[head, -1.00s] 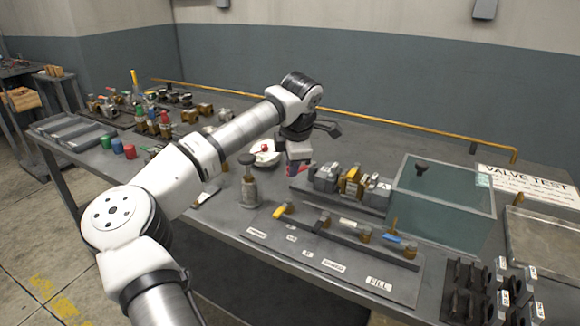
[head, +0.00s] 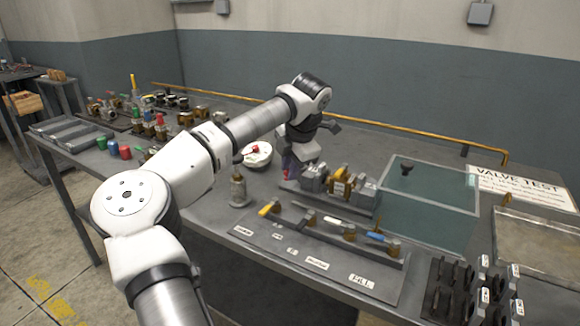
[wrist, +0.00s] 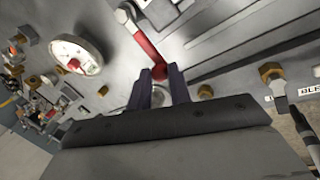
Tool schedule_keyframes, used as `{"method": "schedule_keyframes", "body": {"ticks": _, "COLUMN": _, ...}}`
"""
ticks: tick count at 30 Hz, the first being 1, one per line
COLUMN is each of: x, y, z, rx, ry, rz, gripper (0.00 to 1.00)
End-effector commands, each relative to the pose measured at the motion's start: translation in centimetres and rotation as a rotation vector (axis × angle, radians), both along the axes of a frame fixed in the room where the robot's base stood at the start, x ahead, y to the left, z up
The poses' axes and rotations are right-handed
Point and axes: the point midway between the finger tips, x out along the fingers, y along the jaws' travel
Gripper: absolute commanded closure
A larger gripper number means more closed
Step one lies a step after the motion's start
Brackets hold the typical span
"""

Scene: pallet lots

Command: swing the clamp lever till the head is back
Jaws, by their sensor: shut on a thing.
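The red clamp lever (wrist: 145,45) shows in the wrist view, slanting from a pale metal end at the top down to a rounded red end. My gripper (wrist: 164,78) is shut on that lower red end, between two dark fingers. In the head view my gripper (head: 289,167) is at the left end of the grey and brass clamp and valve assembly (head: 340,187) on its plate. The lever there is mostly hidden by my fingers. The clamp head's exact position cannot be made out.
A brass pipe (head: 400,129) runs behind.

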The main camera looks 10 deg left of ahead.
Motion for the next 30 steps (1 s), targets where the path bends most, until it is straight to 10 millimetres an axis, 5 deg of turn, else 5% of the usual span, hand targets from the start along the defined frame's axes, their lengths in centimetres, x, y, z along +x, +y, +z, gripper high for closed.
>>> {"method": "schedule_keyframes", "body": {"ticks": 6, "x": 0.0, "y": -0.1, "z": -0.2, "rx": -0.001, "ry": 0.003, "rz": -0.002, "gripper": 1.0}}
{"method": "schedule_keyframes", "body": {"ticks": 7, "x": 0.0, "y": -0.1, "z": -0.2, "rx": -0.001, "ry": 0.003, "rz": -0.002, "gripper": 0.76}}
{"method": "schedule_keyframes", "body": {"ticks": 11, "x": 0.0, "y": -0.1, "z": -0.1, "rx": -0.001, "ry": 0.003, "rz": -0.002, "gripper": 0.59}}
{"method": "schedule_keyframes", "body": {"ticks": 23, "x": -0.2, "y": -0.2, "z": 0.7, "rx": 0.001, "ry": 0.0, "rz": -0.002, "gripper": 0.58}}
{"method": "schedule_keyframes", "body": {"ticks": 30, "x": -1.2, "y": -1.4, "z": 5.1, "rx": 0.002, "ry": -0.002, "rz": -0.002, "gripper": 0.58}}
